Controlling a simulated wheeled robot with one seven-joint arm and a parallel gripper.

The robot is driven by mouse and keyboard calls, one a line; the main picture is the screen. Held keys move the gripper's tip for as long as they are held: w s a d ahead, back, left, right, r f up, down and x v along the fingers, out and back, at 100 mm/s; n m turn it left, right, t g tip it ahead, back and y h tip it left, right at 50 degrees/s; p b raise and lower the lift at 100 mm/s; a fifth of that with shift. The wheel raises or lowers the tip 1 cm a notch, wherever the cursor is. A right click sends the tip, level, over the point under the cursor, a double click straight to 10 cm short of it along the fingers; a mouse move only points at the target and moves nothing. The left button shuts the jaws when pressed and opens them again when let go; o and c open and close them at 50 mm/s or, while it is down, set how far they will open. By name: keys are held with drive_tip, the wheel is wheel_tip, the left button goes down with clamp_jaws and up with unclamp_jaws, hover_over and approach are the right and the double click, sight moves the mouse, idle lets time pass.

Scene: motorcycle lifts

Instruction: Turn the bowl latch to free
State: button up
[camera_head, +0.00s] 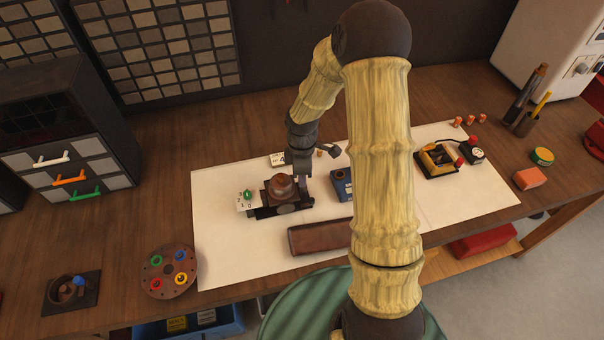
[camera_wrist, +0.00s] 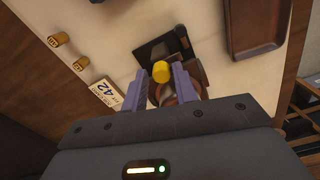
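A dark fixture (camera_head: 268,211) with a round brown bowl (camera_head: 281,187) stands on the white sheet in the head view. My gripper (camera_head: 304,177) is pointed down at the bowl's right side. In the wrist view, the two purple-grey fingers (camera_wrist: 161,78) are apart, with a yellow knob (camera_wrist: 160,71) between them. Gaps seem to show on both sides of the knob. Part of the brown bowl (camera_wrist: 186,92) shows behind the fingers. I cannot tell whether the yellow knob is the bowl latch. The fingers hide part of the fixture.
A numbered card with a green piece (camera_head: 247,196) is at the fixture's left. A blue block (camera_head: 342,183) stands close on the right. A brown tray (camera_head: 318,237) lies in front. Brass pegs (camera_wrist: 58,40) and a "42" card (camera_wrist: 106,93) are nearby. The sheet's left front is clear.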

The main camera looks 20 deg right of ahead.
wheel_tip(320, 180, up, 17)
drive_tip(key=b, duration=0.2)
drive_tip(key=shift+r, duration=0.2)
idle(0.4)
idle(0.3)
drive_tip(key=s+f+m+t, duration=0.1)
drive_tip(key=s+f+m, duration=0.1)
drive_tip(key=s+m, duration=0.5)
drive_tip(key=s+f+m+t, duration=0.1)
drive_tip(key=s+f+m, duration=0.2)
drive_tip(key=s+m, duration=0.5)
drive_tip(key=shift+d+t, duration=0.2)
drive_tip(key=shift+t, duration=0.1)
